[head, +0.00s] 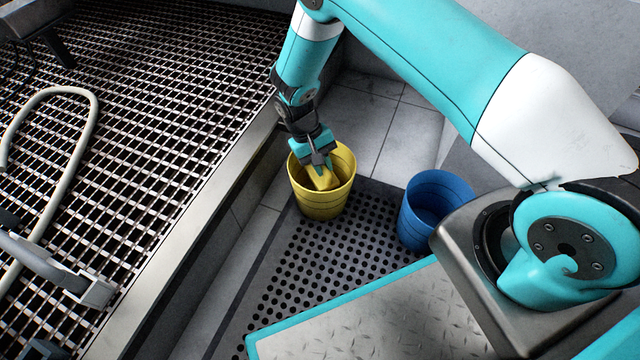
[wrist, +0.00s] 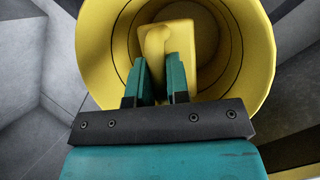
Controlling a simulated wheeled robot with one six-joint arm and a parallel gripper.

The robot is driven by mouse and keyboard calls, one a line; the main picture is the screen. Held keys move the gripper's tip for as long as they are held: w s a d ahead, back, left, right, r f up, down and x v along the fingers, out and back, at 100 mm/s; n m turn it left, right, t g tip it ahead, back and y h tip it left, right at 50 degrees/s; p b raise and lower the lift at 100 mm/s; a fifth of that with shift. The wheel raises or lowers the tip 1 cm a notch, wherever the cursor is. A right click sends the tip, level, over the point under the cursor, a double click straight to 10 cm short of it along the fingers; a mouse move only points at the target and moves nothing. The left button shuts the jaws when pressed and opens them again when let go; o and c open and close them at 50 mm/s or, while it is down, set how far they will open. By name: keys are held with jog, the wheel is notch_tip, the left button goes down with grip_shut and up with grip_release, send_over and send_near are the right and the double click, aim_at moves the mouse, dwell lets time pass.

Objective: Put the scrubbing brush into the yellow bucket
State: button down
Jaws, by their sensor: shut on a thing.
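The yellow bucket (head: 323,205) stands upright on the dark perforated mat, and its rim and inside fill the top of the wrist view (wrist: 97,50). My gripper (head: 323,168) points down into the mouth of the bucket. Its fingers (wrist: 161,72) are shut on the yellow scrubbing brush (head: 325,180). In the wrist view the brush (wrist: 183,42) shows as a yellow block with a rounded handle between the fingertips, inside the bucket's outline. I cannot tell whether the brush touches the bucket's bottom.
A blue bucket (head: 436,205) stands to the right on the perforated mat (head: 310,275). A raised metal grating (head: 150,110) with a pale edge runs along the left. A grey hose (head: 92,110) lies on it. Bare tile floor (head: 362,110) lies behind the yellow bucket.

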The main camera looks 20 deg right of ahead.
jog(key=shift+f+b, duration=0.35)
jog(key=shift+f, duration=0.35)
jog(key=shift+f, duration=0.15)
jog(key=c, duration=1)
grip_release()
jog(key=s+p+v, duration=0.1)
jog(key=p+v, duration=0.5)
jog(key=v, duration=0.3)
jog(key=s+d+r+p+v, duration=0.1)
jog(key=p+v, duration=0.5)
jog(key=v, duration=0.4)
jog(key=s+d+r+p+v, duration=0.1)
jog(key=s+p+v, duration=0.1)
jog(key=p+v, duration=0.4)
jog(key=shift+p+v, duration=0.3)
jog(key=shift+v, duration=1.45)
jog(key=shift+s+d+r, duration=0.1)
jog(key=shift+r, duration=0.05)
